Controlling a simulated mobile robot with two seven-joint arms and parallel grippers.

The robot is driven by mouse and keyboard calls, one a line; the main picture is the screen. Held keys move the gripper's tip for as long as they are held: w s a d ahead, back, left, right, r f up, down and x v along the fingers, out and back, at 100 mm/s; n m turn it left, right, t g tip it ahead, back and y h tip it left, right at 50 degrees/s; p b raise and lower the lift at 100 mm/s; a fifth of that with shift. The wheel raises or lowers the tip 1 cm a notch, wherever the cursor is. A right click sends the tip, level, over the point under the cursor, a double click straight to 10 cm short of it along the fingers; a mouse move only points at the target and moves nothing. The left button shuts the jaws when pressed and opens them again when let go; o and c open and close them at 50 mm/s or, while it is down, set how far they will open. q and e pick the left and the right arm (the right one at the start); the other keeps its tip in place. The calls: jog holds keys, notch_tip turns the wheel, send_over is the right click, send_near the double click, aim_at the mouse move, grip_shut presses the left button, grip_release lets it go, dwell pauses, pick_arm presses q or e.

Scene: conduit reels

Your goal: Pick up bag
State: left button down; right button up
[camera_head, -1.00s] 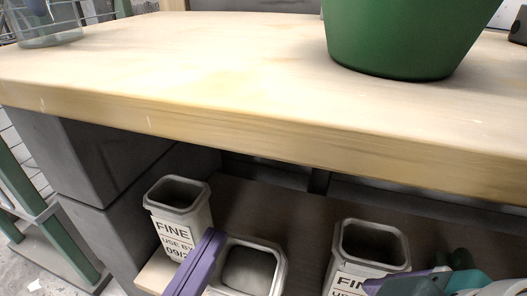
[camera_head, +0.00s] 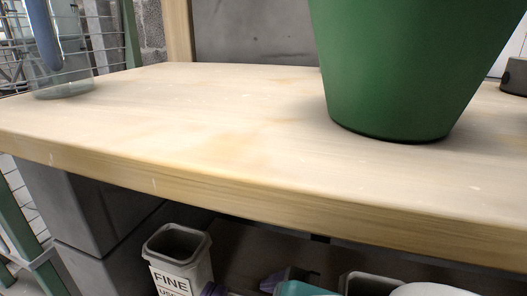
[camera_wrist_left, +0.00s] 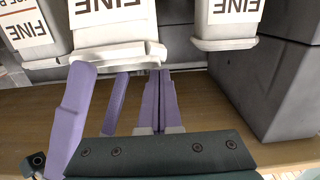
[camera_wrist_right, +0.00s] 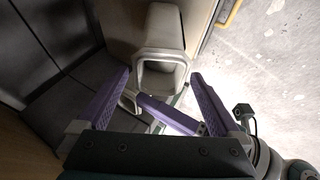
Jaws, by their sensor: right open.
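I cannot make out a bag in any view. My left gripper shows at the lower edge of the head view as purple fingers (camera_head: 213,290) beside a pale container marked FINE (camera_head: 178,262). In the left wrist view its fingers (camera_wrist_left: 159,75) lie together with nothing visible between them. My right gripper (camera_wrist_right: 160,75) is open in the right wrist view, with an open grey-rimmed container (camera_wrist_right: 160,60) beyond its fingertips and nothing seen held.
A thick wooden worktop (camera_head: 190,120) spans the head view above the shelf. A green tapered pot (camera_head: 400,60) and a clear glass vessel (camera_head: 62,75) stand on it; its middle is clear. Dark cabinet blocks (camera_head: 95,215) flank the shelf on the left.

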pick_arm(q)
jog(key=shift+s+a+f+g, duration=0.1)
jog(key=shift+s+f+g, duration=0.05)
jog(key=shift+f, duration=0.25)
jog(key=shift+s+f+g, duration=0.1)
jog(key=shift+f+g, duration=0.05)
jog(key=shift+f, duration=0.2)
pick_arm(e)
jog(key=x, duration=0.9)
grip_shut()
pick_arm(q)
jog(key=shift+s+r, duration=0.1)
jog(key=shift+r, duration=0.6)
pick_arm(e)
jog(key=shift+s, duration=0.1)
jog(key=shift+d, duration=0.1)
pick_arm(q)
jog(key=shift+r, duration=0.1)
jog(key=v, duration=1.2)
